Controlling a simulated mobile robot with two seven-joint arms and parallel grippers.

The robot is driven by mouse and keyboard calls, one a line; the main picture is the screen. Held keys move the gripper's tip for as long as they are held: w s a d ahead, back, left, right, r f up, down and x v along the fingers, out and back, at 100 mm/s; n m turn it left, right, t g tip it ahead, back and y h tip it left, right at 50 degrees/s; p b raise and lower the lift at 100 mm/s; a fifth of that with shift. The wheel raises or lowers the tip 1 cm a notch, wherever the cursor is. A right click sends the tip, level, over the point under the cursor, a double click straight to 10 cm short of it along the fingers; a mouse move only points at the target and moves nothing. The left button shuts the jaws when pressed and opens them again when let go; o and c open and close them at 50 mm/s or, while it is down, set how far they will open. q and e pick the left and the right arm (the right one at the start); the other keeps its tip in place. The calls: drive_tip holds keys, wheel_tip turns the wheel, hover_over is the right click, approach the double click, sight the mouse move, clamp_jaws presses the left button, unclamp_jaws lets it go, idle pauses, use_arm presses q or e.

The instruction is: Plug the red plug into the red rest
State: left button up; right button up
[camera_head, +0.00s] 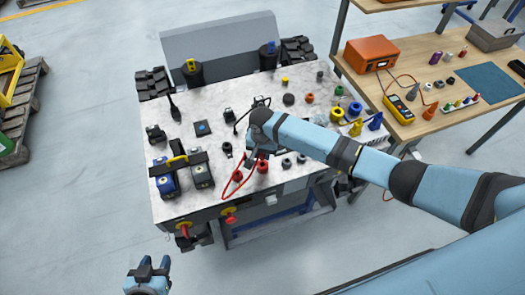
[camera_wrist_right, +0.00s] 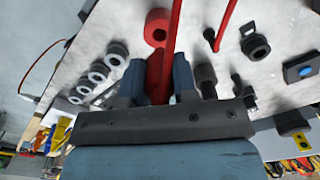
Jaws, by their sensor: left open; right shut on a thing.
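My right gripper (camera_head: 250,150) is low over the front middle of the marbled worktop. In the right wrist view its fingers (camera_wrist_right: 158,82) are shut on the red plug (camera_wrist_right: 158,88), with a red cable (camera_wrist_right: 175,30) running up past it. A red ring-shaped piece (camera_wrist_right: 157,22), which looks like the red rest, shows just beyond the plug; I cannot tell whether they touch. In the head view two red round pieces (camera_head: 262,166) (camera_head: 238,176) are near the gripper, and the red cable loops beside them. My left gripper (camera_head: 149,268) is open and empty, off the worktop's front.
The worktop (camera_head: 190,205) carries several black, grey and coloured rests and plugs. Blue and dark blocks (camera_head: 165,180) stand at its left. Red handles (camera_head: 230,219) project at the front edge. A wooden bench (camera_head: 440,115) with an orange unit is at the right.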

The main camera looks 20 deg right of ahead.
sight(262, 159)
use_arm(q)
drive_tip(key=shift+s, duration=0.15)
use_arm(e)
drive_tip(key=shift+p, duration=0.5)
use_arm(q)
drive_tip(key=shift+w+r, duration=0.45)
drive_tip(key=shift+r, duration=0.25)
drive_tip(key=shift+s+f, duration=0.25)
drive_tip(key=shift+s, duration=0.15)
drive_tip(key=shift+w, duration=0.25)
use_arm(e)
drive_tip(key=shift+f, duration=0.3)
use_arm(q)
drive_tip(key=shift+w+b, duration=0.2)
drive_tip(key=shift+b, duration=0.1)
use_arm(e)
drive_tip(key=shift+f, duration=0.3)
use_arm(q)
drive_tip(key=shift+s+f+b, duration=0.3)
drive_tip(key=shift+s+f, duration=0.15)
drive_tip(key=shift+f, duration=0.15)
use_arm(e)
drive_tip(key=shift+f, duration=0.85)
use_arm(q)
drive_tip(key=shift+f, duration=0.1)
use_arm(e)
drive_tip(key=shift+f, duration=0.3)
